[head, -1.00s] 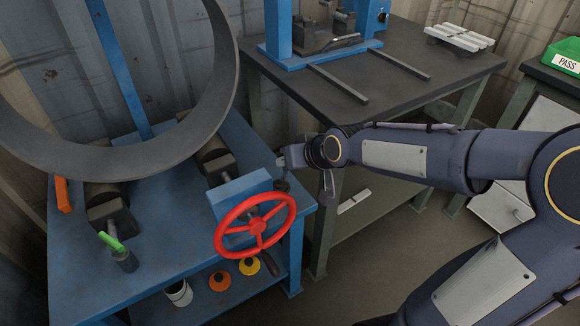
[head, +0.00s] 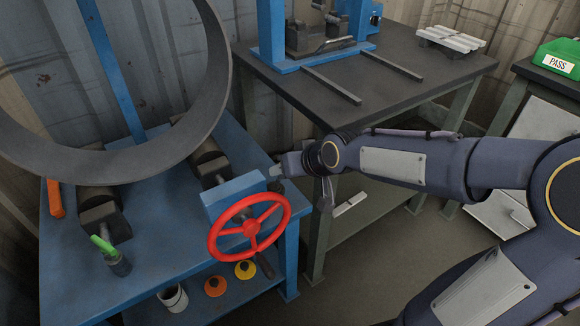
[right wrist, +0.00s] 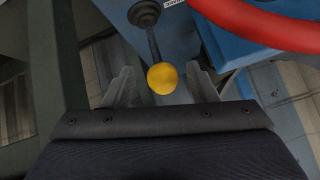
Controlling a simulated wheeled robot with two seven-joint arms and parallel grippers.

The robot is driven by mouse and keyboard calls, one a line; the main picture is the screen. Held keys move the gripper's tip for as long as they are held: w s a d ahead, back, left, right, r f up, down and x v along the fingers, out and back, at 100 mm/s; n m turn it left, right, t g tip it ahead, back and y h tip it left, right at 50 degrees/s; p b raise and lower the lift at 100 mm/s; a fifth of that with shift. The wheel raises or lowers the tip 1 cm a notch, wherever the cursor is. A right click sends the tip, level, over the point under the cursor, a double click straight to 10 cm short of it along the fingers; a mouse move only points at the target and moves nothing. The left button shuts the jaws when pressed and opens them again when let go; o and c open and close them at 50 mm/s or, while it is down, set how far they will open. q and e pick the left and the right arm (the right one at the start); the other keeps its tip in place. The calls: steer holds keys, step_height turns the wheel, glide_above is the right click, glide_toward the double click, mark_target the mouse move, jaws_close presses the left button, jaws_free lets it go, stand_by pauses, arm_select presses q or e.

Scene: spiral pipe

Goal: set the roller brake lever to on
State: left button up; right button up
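A lever with a yellow ball knob (right wrist: 162,78) on a thin dark rod rises from a round black base in the right wrist view. My right gripper (right wrist: 160,86) is open, with one finger on each side of the knob and a gap on both sides. In the head view my right gripper (head: 278,172) is at the right end of the blue roller bench (head: 155,255), just above the red handwheel (head: 250,227). The knob is not clear there. My left gripper is not in view.
The red handwheel's rim (right wrist: 265,25) is close to the right finger. A large grey ring (head: 215,110) stands over the rollers. A green-handled part (head: 104,245) is at the bench's front left. A dark workbench (head: 400,85) lies behind my right arm.

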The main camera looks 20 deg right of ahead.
steer(key=shift+r, duration=0.1)
steer(key=p+v, duration=0.2)
steer(key=v, duration=0.5)
steer(key=shift+s+r, duration=0.2)
steer(key=shift+s, duration=0.1)
steer(key=s+a+f+g+y, duration=0.1)
steer(key=s+a+f, duration=0.1)
steer(key=s, duration=0.7)
steer(key=s+a+f+g, duration=0.2)
steer(key=s+f, duration=0.1)
steer(key=s, duration=0.6)
step_height(320, 180, up, 22)
steer(key=p, duration=2.2)
steer(key=shift+w+m, duration=0.2)
steer(key=shift+m, duration=0.1)
